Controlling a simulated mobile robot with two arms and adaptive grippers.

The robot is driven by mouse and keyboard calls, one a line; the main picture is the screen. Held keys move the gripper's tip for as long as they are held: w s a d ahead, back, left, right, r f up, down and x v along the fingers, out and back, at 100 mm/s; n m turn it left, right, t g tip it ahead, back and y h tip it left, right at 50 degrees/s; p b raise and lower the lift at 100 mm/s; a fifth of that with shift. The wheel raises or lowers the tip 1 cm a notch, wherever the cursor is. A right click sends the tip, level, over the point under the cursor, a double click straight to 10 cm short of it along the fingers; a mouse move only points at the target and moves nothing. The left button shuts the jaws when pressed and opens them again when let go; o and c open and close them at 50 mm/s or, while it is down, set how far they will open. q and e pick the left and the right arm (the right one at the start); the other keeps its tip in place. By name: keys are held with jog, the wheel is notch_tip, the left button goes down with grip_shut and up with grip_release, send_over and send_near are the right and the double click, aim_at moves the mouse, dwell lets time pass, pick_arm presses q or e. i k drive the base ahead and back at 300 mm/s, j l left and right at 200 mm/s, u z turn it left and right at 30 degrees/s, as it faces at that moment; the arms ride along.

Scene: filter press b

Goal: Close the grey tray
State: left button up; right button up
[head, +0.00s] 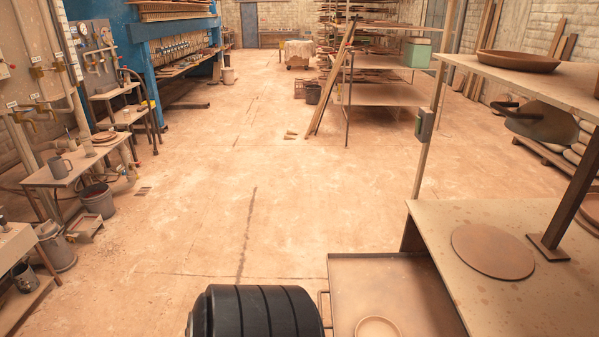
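The grey tray (390,275) is at the bottom, right of centre. It looks brownish grey and sticks out to the left from under a worktable (480,280), so it stands open. A bar handle (322,312) is on its left edge. A round shallow dish (377,328) lies in the tray, cut off by the bottom edge of the picture. The tray's near part is also out of the picture.
A round brown board (492,251) lies on the worktable, under a shelf with a brown bowl (518,61). A bench (75,165) and buckets (97,200) stand at the left.

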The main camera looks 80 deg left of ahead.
aim_at(408, 290)
jog(key=u, duration=0.5)
jog(key=k+u, duration=0.15)
jog(key=u, duration=0.35)
jog(key=k+u, duration=0.1)
jog(key=u, duration=0.85)
jog(key=k+l, duration=0.05)
jog(key=k, duration=0.05)
